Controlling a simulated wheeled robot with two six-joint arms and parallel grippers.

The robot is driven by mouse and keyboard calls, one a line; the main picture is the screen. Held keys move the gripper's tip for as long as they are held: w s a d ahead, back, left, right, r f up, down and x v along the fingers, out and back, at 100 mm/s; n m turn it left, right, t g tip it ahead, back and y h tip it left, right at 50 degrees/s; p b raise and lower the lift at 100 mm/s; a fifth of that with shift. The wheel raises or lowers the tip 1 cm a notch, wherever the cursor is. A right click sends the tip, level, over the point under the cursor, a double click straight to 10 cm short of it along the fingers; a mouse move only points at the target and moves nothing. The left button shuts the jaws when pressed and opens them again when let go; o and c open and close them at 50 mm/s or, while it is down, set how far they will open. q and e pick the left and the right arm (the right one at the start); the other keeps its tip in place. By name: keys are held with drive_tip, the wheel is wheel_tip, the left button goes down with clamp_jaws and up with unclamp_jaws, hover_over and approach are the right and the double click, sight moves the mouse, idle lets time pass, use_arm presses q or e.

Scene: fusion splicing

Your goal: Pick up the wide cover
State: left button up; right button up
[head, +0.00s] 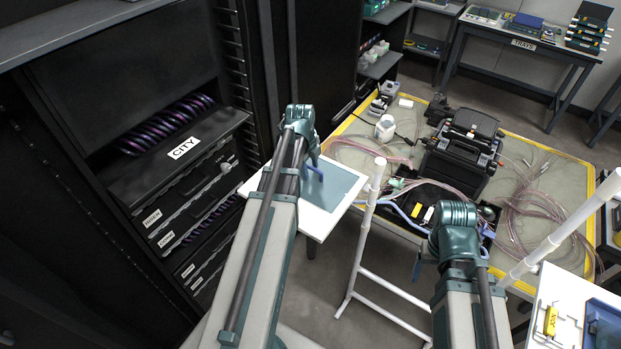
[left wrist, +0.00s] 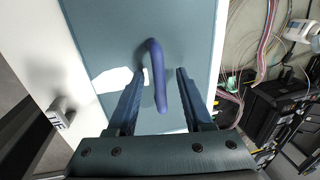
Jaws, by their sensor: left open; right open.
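The wide cover (head: 338,186) looks like a flat grey-blue panel lying on a white stand in the head view. It fills the middle of the left wrist view (left wrist: 110,40), with a raised blue bar handle (left wrist: 158,75) on it. My left gripper (head: 312,168) is over the panel. Its fingers are open, one on each side of the handle in the left wrist view (left wrist: 160,88), with visible gaps. Whether the fingertips reach below the bar I cannot tell. My right gripper (head: 418,266) is partly hidden behind its own wrist, beside the work table, with nothing seen in it.
A yellow-edged table (head: 545,147) holds a black splicing machine (head: 463,150), loose fibre coils and a white bottle (head: 385,128). White posts (head: 372,190) rise close to the stand. A dark cabinet (head: 130,90) stands at left. A white stand (head: 563,300) with a blue piece is at lower right.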

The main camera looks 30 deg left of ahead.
use_arm(q)
clamp_jaws()
drive_tip(key=shift+r, duration=0.15)
idle(0.4)
wheel_tip(320, 180, up, 10)
drive_tip(key=p, duration=1)
